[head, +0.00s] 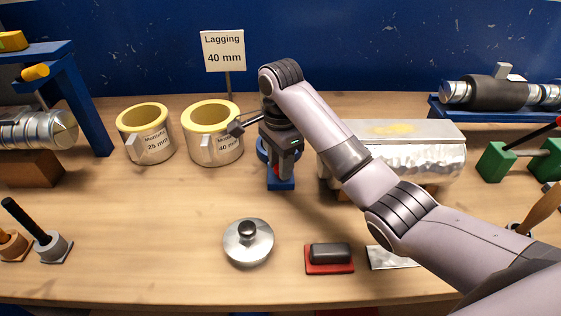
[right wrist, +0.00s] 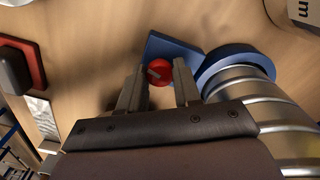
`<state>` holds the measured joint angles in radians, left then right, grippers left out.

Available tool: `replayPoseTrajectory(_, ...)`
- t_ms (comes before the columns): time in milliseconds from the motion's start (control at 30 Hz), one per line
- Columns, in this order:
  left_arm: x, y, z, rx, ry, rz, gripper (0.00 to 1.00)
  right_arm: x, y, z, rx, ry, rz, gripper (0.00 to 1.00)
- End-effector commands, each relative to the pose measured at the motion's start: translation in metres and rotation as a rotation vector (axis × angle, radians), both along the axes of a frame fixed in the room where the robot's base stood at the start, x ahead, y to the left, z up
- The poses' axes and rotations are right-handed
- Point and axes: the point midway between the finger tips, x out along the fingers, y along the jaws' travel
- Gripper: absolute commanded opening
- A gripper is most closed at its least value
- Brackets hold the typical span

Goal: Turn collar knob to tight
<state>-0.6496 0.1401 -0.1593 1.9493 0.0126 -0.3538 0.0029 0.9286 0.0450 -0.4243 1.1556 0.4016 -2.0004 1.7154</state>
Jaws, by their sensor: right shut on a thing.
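The collar knob (right wrist: 160,68) is a red round knob with a greyish bar on its face. It sits beside a blue ring collar (right wrist: 213,68) around a silver spiral duct (right wrist: 245,98), with a blue plate (right wrist: 165,47) next to it. My right gripper (right wrist: 158,88) has one finger on each side of the knob and is shut on it. In the head view my right gripper (head: 284,166) comes down over the blue stand (head: 281,184) and hides most of the knob and collar. No tight or loose marking is readable. My left gripper is not in view.
Two yellow-lined sleeves (head: 147,131) (head: 212,132) stand left of the gripper, under a "Lagging 40 mm" sign (head: 224,51). A foil-wrapped block (head: 425,155) lies at right. A silver lidded disc (head: 248,242) and a red-based black block (head: 329,257) lie in front. The middle-left table is clear.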

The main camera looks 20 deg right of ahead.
Motion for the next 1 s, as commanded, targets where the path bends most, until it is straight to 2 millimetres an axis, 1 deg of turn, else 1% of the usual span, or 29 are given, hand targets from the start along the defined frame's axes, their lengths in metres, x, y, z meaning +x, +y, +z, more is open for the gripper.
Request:
replayPoseTrajectory(33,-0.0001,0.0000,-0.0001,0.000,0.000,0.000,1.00,0.0021,-0.0018,0.0025,-0.004,-0.010,-0.048,0.02)
replayPoseTrajectory(600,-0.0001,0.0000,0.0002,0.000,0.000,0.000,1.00,0.0017,-0.0017,0.0030,0.000,-0.008,-0.584,0.02)
replayPoseTrajectory(800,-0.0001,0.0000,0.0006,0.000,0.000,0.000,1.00,0.0016,-0.0017,0.0027,0.000,-0.006,-0.744,0.02)
replayPoseTrajectory(1000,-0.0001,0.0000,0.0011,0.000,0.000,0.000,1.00,0.0017,-0.0018,0.0027,0.000,-0.007,-0.860,0.02)
